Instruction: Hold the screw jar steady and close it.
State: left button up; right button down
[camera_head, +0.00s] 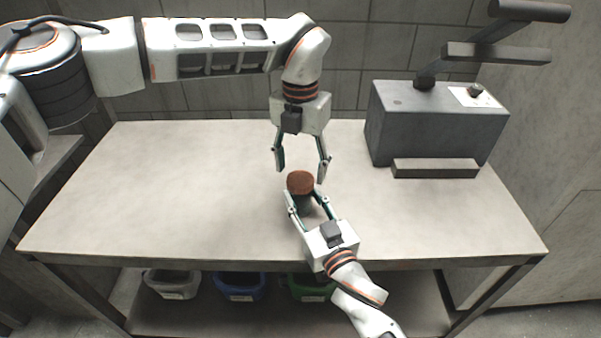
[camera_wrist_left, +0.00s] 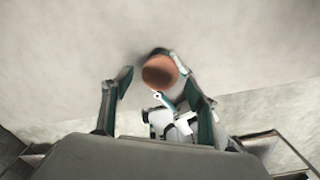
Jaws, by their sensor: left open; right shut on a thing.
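The screw jar stands upright near the middle of the table, with a brown lid (camera_head: 300,182) on top and a dark green body (camera_head: 304,204) below. My right gripper (camera_head: 307,200) is shut on the jar's body from the front. My left gripper (camera_head: 302,170) is open and empty, pointing down above and slightly behind the lid, its fingers apart. In the left wrist view the round brown lid (camera_wrist_left: 160,71) shows beyond the open fingers, and the jar's body is mostly hidden beneath it. I cannot tell from here whether the lid is seated.
The pale table (camera_head: 170,190) is clear on the left. A grey box-shaped machine (camera_head: 430,125) with a dark raised arm stands at the back right, with a bar (camera_head: 435,168) before it. White (camera_head: 172,284), blue (camera_head: 239,287) and green (camera_head: 311,288) bins sit on the shelf below.

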pick_arm(q)
jog(key=shift+r, duration=0.9)
jog(key=shift+c, duration=0.2)
jog(key=r+n, duration=0.2)
jog(key=shift+s+d+n, duration=0.1)
jog(key=shift+d+n, duration=0.05)
jog(key=shift+n, duration=0.15)
jog(key=shift+r+n, duration=0.75)
jog(key=shift+n, duration=0.35)
jog(key=shift+f, duration=4)
